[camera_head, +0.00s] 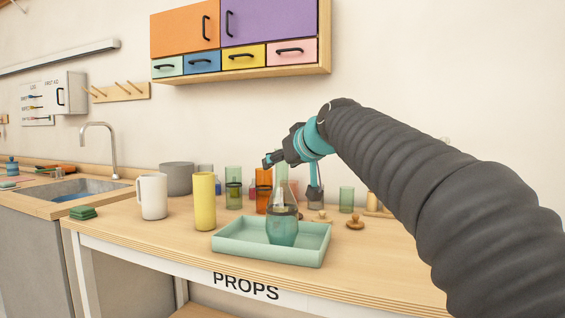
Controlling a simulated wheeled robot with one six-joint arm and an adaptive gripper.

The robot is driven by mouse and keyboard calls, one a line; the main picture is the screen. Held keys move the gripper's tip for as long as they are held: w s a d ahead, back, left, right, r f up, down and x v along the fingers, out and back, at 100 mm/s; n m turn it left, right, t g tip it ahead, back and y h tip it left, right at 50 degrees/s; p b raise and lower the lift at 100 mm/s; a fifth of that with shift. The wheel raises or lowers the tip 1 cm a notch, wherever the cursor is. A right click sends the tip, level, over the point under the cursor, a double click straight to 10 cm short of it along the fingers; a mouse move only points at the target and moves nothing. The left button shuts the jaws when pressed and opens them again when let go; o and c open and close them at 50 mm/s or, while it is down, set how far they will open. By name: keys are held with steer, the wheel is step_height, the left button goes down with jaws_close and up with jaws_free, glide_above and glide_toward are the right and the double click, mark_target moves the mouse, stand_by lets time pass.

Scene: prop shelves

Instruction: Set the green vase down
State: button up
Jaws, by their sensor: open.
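The green vase (282,230) is see-through, with a wide body and a narrowing neck. It stands upright on the floor of a pale green tray (232,246) at the front of the bench. My gripper (291,178) is open, with its fingers spread near the top of the vase's neck. One finger is to the left and the other hangs down to the right. I cannot tell whether either finger touches the glass.
A yellow cup (204,202) and a white mug (153,197) stand left of the tray. Behind it are a green glass (233,189) and an orange glass (264,180). Another green glass (346,199) stands at right. Cabinets (240,33) hang above.

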steer(key=b+v, duration=0.1)
steer(key=v, duration=1.1)
steer(key=shift+r, duration=0.15)
steer(key=s+d+f+m+g+h, duration=0.2)
steer(key=s+d+f, duration=0.2)
steer(key=s+f, duration=0.4)
steer(key=s+d+f+m+g+h, duration=0.2)
steer(key=s+f, duration=0.7)
steer(key=f, duration=1)
steer(key=s+d+f+m+g+h, duration=0.2)
steer(key=s+d+f, duration=0.5)
steer(key=f, duration=0.7)
steer(key=shift+s+f+h, duration=0.3)
steer(key=shift+s+h, duration=0.1)
steer(key=shift+s, duration=0.55)
